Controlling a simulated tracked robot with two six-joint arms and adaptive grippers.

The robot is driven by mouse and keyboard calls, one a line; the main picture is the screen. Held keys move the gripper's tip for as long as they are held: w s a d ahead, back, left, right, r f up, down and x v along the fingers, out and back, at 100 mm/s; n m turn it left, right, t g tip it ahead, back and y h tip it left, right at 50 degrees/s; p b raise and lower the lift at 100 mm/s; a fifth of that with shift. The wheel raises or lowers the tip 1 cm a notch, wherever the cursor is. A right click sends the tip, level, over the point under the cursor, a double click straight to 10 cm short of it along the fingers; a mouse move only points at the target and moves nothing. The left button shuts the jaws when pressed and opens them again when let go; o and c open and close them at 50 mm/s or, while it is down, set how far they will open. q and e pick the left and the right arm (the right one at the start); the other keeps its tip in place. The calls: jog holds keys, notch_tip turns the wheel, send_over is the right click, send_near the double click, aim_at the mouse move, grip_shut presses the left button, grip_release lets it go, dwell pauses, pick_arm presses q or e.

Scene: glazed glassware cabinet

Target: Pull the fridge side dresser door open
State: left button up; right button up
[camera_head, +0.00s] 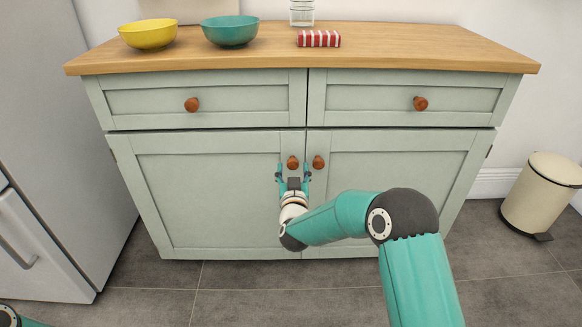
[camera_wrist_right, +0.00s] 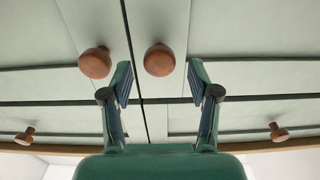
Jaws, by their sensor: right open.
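The fridge-side door (camera_head: 210,195) is the lower left door of the pale green dresser, and it looks closed. Its round brown knob (camera_head: 292,162) is near the door's upper right corner. My right gripper (camera_head: 293,173) is open in front of this door, with its fingers to either side of the knob. In the right wrist view, which is turned upside down, the same knob (camera_wrist_right: 160,58) shows between and just beyond the open fingertips (camera_wrist_right: 160,75). I see no finger touching it. My left gripper is out of view.
The right door's knob (camera_head: 318,162) is close beside my right gripper. The fridge (camera_head: 60,130) stands left of the dresser. A yellow bowl (camera_head: 148,34), teal bowl (camera_head: 230,31) and striped cloth (camera_head: 318,39) are on the wooden top. A cream bin (camera_head: 541,195) stands at right.

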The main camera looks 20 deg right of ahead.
aim_at(293, 165)
jog(key=shift+x, duration=1.8)
jog(key=shift+c, duration=0.4)
grip_shut()
jog(key=shift+s, duration=0.1)
